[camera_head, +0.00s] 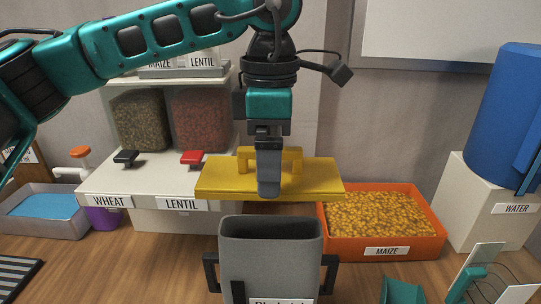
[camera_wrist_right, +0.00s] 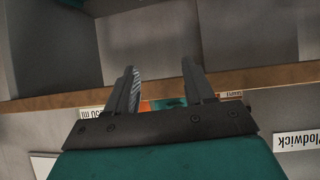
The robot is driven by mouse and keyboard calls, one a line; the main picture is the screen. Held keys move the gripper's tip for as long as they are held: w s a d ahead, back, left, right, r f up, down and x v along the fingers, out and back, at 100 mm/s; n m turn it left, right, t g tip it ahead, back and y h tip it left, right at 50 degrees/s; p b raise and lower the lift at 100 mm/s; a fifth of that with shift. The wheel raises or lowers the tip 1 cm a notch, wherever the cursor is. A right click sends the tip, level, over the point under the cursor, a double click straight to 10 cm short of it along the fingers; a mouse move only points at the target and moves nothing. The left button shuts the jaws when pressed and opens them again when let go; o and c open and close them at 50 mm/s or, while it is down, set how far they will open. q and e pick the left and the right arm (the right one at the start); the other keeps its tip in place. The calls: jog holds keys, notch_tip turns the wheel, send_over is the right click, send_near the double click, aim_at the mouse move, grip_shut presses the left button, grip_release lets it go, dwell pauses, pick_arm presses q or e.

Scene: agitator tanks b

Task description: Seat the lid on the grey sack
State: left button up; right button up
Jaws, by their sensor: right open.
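The yellow lid (camera_head: 220,182) is a flat slab with a raised bridge handle (camera_head: 291,158). It hangs level in the air, just above and seemingly behind the sack's open mouth. My left gripper (camera_head: 268,180) points down and is shut on the lid's handle, seen edge-on. The grey sack (camera_head: 270,262) stands upright and open below, a dark handle on each side. Its label is cut off by the lower edge. My right gripper (camera_wrist_right: 158,80) is open and empty in the right wrist view; I cannot clearly make it out in the head view.
An orange bin of maize (camera_head: 385,250) is right of the sack. The white dispenser (camera_head: 140,185), marked wheat and lentil, stands behind left. A blue water tank (camera_head: 510,115) is at far right. A grey tray (camera_head: 45,225) is at left. A teal object (camera_head: 402,292) lies front right.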

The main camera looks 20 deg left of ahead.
pick_arm(q)
jog(key=shift+w, duration=0.15)
jog(key=shift+r, duration=0.1)
jog(key=b, duration=0.7)
send_near(262, 259)
jog(key=w+f, duration=0.2)
jog(key=w, duration=0.2)
jog(key=shift+w+f, duration=0.25)
jog(key=shift+b, duration=0.3)
dwell(0.4)
jog(key=shift+f+b, duration=0.7)
jog(key=shift+f, duration=0.2)
